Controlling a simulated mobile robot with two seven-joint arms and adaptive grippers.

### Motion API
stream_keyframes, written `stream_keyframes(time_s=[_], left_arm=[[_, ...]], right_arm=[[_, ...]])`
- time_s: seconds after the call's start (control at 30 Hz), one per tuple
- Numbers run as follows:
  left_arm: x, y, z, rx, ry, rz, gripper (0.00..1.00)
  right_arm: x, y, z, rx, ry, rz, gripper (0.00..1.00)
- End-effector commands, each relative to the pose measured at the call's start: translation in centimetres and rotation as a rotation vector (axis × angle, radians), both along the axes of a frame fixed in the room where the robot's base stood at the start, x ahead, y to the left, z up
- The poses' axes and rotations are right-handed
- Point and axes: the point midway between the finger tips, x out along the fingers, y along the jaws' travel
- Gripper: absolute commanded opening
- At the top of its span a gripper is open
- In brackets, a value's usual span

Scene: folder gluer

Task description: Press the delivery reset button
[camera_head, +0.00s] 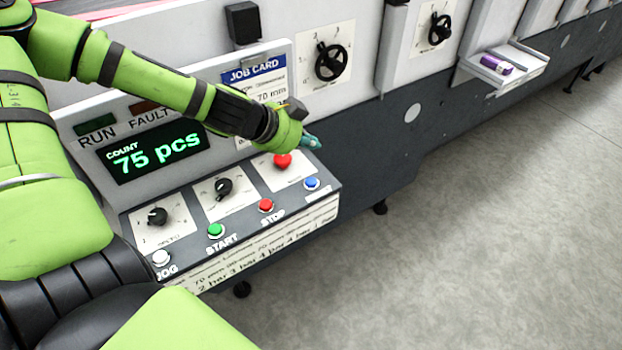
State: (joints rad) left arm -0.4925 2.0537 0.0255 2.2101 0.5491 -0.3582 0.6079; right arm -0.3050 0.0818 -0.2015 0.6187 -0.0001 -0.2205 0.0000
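A sloped control panel (243,212) carries a row of push buttons along its front edge. A blue button (312,183) sits at the right end of that row; its label is too small to read. My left gripper (312,142) reaches over the panel from the left, above and behind the blue button and apart from it. Its teal fingertips point right, and I see them from the side, so I cannot tell whether they are open or shut. No object shows in them. My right gripper is not in view.
A red mushroom button (282,160) lies just below my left gripper. The red STOP button (266,205), green START button (215,230) and white JOG button (161,257) are left of the blue one. A display (153,155) reads 75 pcs. Floor to the right is clear.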

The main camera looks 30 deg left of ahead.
Motion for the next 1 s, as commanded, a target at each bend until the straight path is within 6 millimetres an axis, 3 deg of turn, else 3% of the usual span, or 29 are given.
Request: stream_keyframes(time_s=[0.27,0.7,1.0], left_arm=[[0.0,0.0,-1.9,0.001,0.000,0.000,0.00],[0.0,0.0,-8.0,0.001,0.000,0.001,0.00],[0.0,0.0,-8.9,0.001,0.000,0.001,0.00]], right_arm=[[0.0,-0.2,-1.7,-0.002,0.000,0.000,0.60],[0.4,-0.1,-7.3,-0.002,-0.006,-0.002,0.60],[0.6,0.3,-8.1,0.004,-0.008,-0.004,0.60]])
